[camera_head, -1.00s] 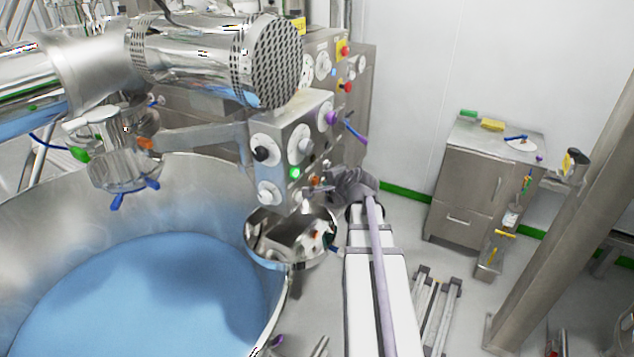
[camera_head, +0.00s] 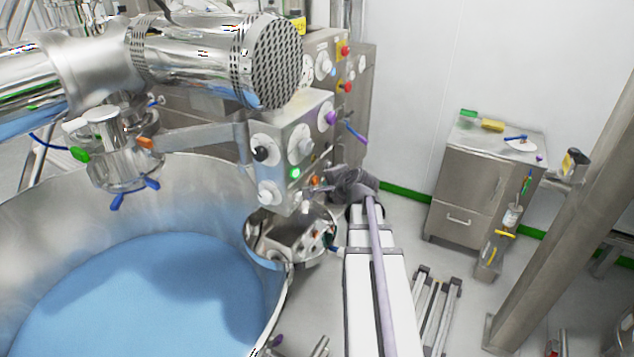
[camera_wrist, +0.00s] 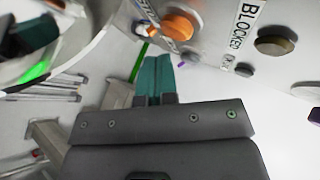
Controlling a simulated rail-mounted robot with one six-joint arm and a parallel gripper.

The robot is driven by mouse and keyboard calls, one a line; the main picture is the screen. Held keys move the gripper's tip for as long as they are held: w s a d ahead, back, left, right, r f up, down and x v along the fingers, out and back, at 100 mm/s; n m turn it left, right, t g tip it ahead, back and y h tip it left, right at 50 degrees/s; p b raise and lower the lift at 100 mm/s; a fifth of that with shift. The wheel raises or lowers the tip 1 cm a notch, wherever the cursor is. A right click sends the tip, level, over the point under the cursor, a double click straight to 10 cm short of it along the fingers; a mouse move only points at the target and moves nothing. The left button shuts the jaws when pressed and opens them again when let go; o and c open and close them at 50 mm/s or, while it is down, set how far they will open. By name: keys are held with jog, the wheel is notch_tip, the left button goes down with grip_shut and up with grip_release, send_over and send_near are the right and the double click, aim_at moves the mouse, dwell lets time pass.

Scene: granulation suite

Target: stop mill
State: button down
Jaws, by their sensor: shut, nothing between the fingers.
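A steel control box (camera_head: 291,150) with knobs and buttons stands beside the blue-filled bowl in the head view. A green button (camera_head: 295,173) and an orange button (camera_head: 314,180) are low on it. In the wrist view the orange button (camera_wrist: 180,25) is at the top, beside a panel label reading "BLOCKED" (camera_wrist: 242,26). My gripper (camera_wrist: 154,72) has teal fingers, shut and empty, just below the orange button in the picture. A gap seems to show between them, but contact is hard to judge. In the head view my gripper (camera_head: 324,187) is at the box's right side.
A shiny steel pan (camera_head: 265,250) sits under the box, close to my arm. The large steel bowl (camera_head: 150,175) fills the left. A second panel (camera_head: 345,75) with red buttons stands behind.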

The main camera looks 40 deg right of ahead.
jog(key=shift+w+a, duration=0.15)
jog(key=shift+w, duration=0.25)
jog(key=shift+w+a, duration=0.2)
jog(key=shift+w, duration=0.2)
dwell(0.9)
jog(key=shift+s, duration=0.1)
jog(key=shift+s+d, duration=0.35)
jog(key=shift+s, duration=0.35)
jog(key=s, duration=0.1)
jog(key=s+d, duration=0.1)
jog(key=s, duration=0.1)
jog(key=s+d, duration=0.1)
jog(key=shift+s, duration=0.3)
dwell(0.7)
